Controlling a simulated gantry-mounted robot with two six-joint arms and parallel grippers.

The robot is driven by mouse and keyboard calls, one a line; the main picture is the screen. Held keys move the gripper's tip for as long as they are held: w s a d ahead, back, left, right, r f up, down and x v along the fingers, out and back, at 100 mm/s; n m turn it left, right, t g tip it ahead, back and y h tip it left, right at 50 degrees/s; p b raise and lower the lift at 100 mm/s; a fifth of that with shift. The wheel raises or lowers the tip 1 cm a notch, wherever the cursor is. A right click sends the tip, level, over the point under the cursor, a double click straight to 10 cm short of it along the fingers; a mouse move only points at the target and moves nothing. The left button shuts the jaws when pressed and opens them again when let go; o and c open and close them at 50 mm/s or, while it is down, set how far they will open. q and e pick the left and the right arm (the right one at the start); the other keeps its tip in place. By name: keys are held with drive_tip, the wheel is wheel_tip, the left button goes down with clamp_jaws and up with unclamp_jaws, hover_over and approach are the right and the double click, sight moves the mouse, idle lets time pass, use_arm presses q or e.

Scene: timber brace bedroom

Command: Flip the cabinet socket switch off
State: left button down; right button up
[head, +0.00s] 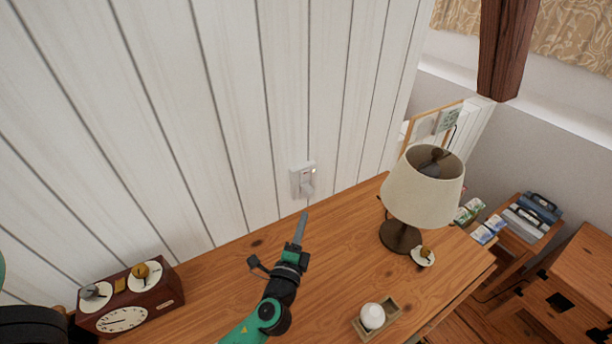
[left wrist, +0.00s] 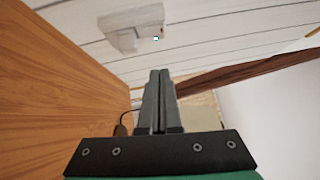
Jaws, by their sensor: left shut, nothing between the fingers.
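The cabinet socket (head: 302,180) is a small white wall unit on the white plank wall, just above the back edge of the wooden top. It has a small red mark and a bright spot at its right side. It also shows in the left wrist view (left wrist: 130,22), at the top left of centre, tilted. My left gripper (head: 303,217) is shut and empty, its fingers pointing up toward the socket from just below it. In the left wrist view its closed fingers (left wrist: 161,75) appear below the socket, with a visible gap. The switch position is too small to tell. My right gripper is not seen.
A lamp (head: 422,188) with a cream shade stands right of the socket on the wooden top (head: 225,275). A clock box (head: 130,298) sits at the left. A white round object in a small tray (head: 391,307) lies at the front.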

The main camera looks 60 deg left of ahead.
use_arm(q)
drive_tip(key=shift+w+a, duration=0.1)
drive_tip(key=shift+w, duration=0.05)
approach(309, 173)
drive_tip(key=w, duration=0.3)
drive_tip(key=a, duration=0.3)
drive_tip(key=a+p, duration=0.1)
drive_tip(key=shift+w+a+r, duration=0.2)
drive_tip(key=shift+w+r, duration=0.1)
